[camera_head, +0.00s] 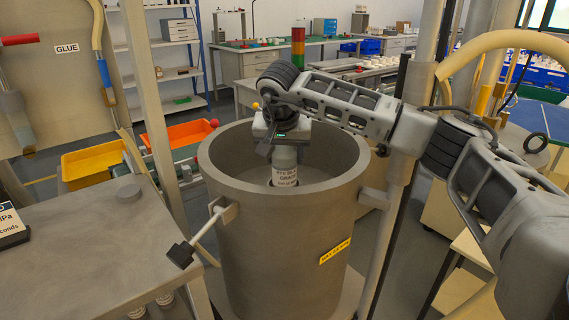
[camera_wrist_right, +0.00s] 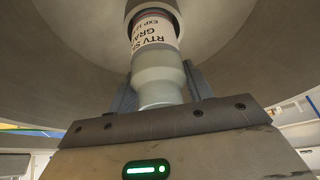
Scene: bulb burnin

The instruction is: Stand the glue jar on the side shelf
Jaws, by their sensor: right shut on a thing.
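The glue jar (camera_head: 285,168) is pale with a white printed label. It is upright inside the mouth of a large grey pot (camera_head: 275,245), and its lower end shows above the inner floor. My right gripper (camera_head: 283,148) reaches in from above and is shut on the jar's upper part. In the right wrist view the jar (camera_wrist_right: 158,75) sits between the two fingers, its label reading "RTV". Whether its base touches the pot is unclear. A grey flat top (camera_head: 95,245) stands at the left; I cannot tell if it is the side shelf. My left gripper is out of view.
The pot's rim (camera_head: 358,175) surrounds the jar; a clamp handle (camera_head: 195,238) sticks out at its left. Posts stand on both sides. Yellow (camera_head: 92,165) and orange (camera_head: 180,135) bins stand behind.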

